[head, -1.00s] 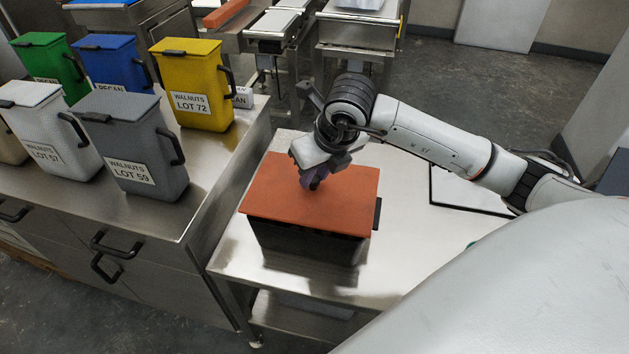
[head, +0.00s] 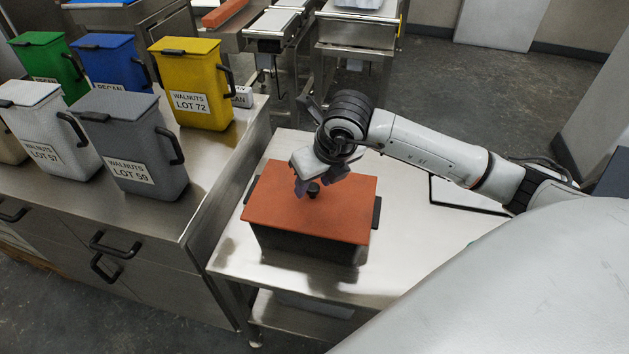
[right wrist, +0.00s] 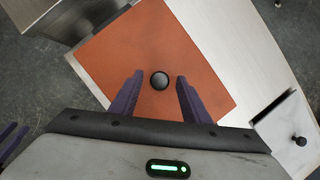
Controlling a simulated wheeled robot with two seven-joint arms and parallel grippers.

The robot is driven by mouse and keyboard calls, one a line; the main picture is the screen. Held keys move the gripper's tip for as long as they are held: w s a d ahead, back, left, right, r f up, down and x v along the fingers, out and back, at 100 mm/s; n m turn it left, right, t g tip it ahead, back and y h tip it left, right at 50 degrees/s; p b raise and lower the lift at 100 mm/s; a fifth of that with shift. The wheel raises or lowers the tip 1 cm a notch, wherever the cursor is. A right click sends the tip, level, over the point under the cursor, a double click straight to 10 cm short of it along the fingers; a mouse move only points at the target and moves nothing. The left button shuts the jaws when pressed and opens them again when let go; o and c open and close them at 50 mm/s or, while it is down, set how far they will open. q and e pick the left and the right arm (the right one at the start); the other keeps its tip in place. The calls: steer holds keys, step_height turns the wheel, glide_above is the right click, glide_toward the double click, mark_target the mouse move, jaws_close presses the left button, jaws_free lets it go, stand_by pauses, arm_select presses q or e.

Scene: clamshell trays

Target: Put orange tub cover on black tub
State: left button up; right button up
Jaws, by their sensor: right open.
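The orange tub cover (head: 290,217) lies on top of the black tub (head: 300,248) on the steel table. Its edges look roughly lined up with the tub. The cover's black knob (head: 313,189) stands in its middle. My right gripper (head: 307,187) is just above the cover at the knob, open. In the right wrist view the cover (right wrist: 190,60) fills the middle, and the knob (right wrist: 159,80) sits between the open purple fingers (right wrist: 158,98), apart from both.
A steel counter (head: 215,165) at left holds grey (head: 130,140), white, yellow (head: 193,85), blue and green bins. A white panel with a dark edge (head: 465,195) lies on the table at right; a white lid with a black knob (right wrist: 285,125) shows in the right wrist view.

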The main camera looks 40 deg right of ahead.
steer(key=v, duration=1.2)
steer(key=shift+r, duration=0.2)
steer(key=shift+w, duration=0.1)
stand_by(0.8)
